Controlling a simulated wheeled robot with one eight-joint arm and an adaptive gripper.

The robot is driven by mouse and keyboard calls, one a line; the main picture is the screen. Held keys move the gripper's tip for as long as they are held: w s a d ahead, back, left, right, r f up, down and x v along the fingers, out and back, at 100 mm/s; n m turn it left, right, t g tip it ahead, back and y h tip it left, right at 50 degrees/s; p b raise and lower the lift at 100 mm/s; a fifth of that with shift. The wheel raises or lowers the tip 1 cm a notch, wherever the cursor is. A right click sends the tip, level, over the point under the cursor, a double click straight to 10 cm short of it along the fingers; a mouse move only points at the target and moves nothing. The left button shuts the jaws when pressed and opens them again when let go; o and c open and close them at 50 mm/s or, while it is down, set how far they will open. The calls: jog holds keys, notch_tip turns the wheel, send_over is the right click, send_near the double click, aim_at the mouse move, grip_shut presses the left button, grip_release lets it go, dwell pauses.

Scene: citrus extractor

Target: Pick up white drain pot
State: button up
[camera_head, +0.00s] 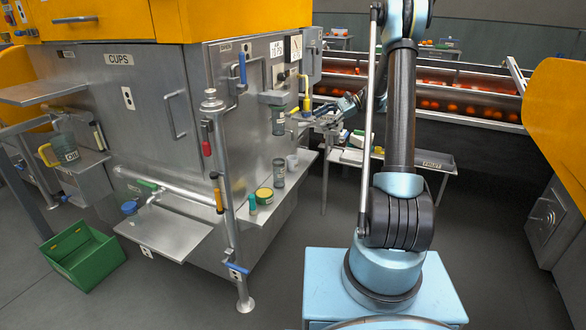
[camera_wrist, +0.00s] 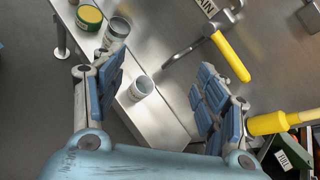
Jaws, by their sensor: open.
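The white drain pot (camera_head: 291,162) is a small pale cup standing upright on the steel side shelf (camera_head: 268,214) of the machine. In the wrist view the pot (camera_wrist: 141,88) shows between my two blue-padded fingers, nearer the left one, with its open top towards the camera. My gripper (camera_wrist: 160,78) is open and empty, with a finger to each side of the pot in the picture. No contact with the pot shows. In the head view my gripper (camera_head: 324,118) is small, above and right of the pot, partly hidden by clutter behind it.
A grey cup (camera_wrist: 116,30) and a yellow-lidded green tin (camera_wrist: 89,17) stand on the shelf near the pot. A yellow handle (camera_wrist: 230,58) sticks out from the machine wall, and another yellow handle (camera_wrist: 268,123) lies near my right finger. A green crate (camera_head: 82,256) is on the floor.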

jog(key=w+d+f+m+g+y, duration=0.1)
jog(key=w+f, duration=0.2)
jog(key=f, duration=0.3)
jog(key=w+f+m+y, duration=0.1)
jog(key=w+f+y, duration=0.15)
jog(key=f, duration=0.25)
jog(key=g+y, duration=0.2)
send_near(293, 162)
jog(key=shift+m+h, duration=0.25)
jog(key=shift+m, duration=0.15)
jog(key=a, duration=0.3)
jog(key=w+a, duration=0.1)
jog(key=shift+a+f, duration=0.4)
jog(key=shift+f+x, duration=0.15)
jog(key=shift+x, duration=1.2)
jog(key=shift+f+x, duration=0.1)
jog(key=shift+x, duration=1.25)
jog(key=shift+w, duration=0.2)
jog(key=c, duration=1.3)
jog(key=shift+o, duration=0.2)
jog(key=shift+r, duration=0.15)
